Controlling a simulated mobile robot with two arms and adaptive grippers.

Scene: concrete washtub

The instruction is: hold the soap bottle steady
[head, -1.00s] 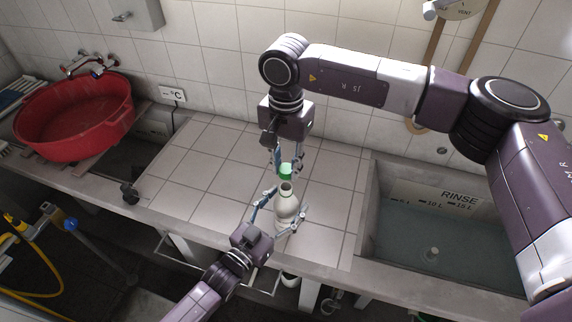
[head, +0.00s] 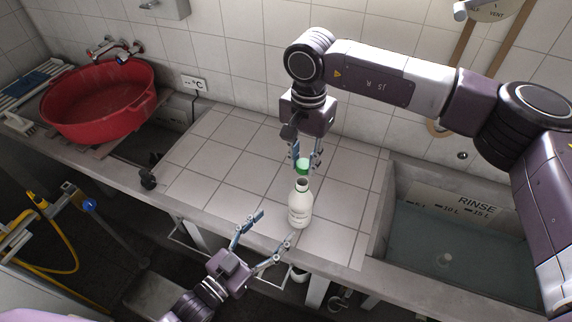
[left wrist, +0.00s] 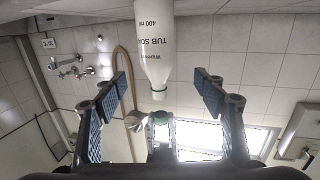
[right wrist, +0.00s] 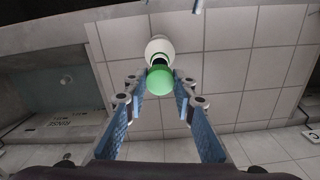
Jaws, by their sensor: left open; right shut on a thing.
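The white soap bottle (head: 300,208) stands upright on the tiled counter near its front edge, its neck open. It also shows in the left wrist view (left wrist: 154,40), with printed label text, beyond and between the fingers. My left gripper (head: 263,237) is open and empty, in front of the bottle and apart from it. My right gripper (head: 305,160) is above the bottle, shut on the green cap (head: 302,166). In the right wrist view the green cap (right wrist: 160,78) sits between the fingertips, with the white bottle (right wrist: 158,46) behind it.
A red tub (head: 100,100) stands at the left over a basin. The rinse sink (head: 450,240) with water is at the right. The tiled counter (head: 230,165) left of the bottle is clear. A yellow hose (head: 65,262) hangs at the lower left.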

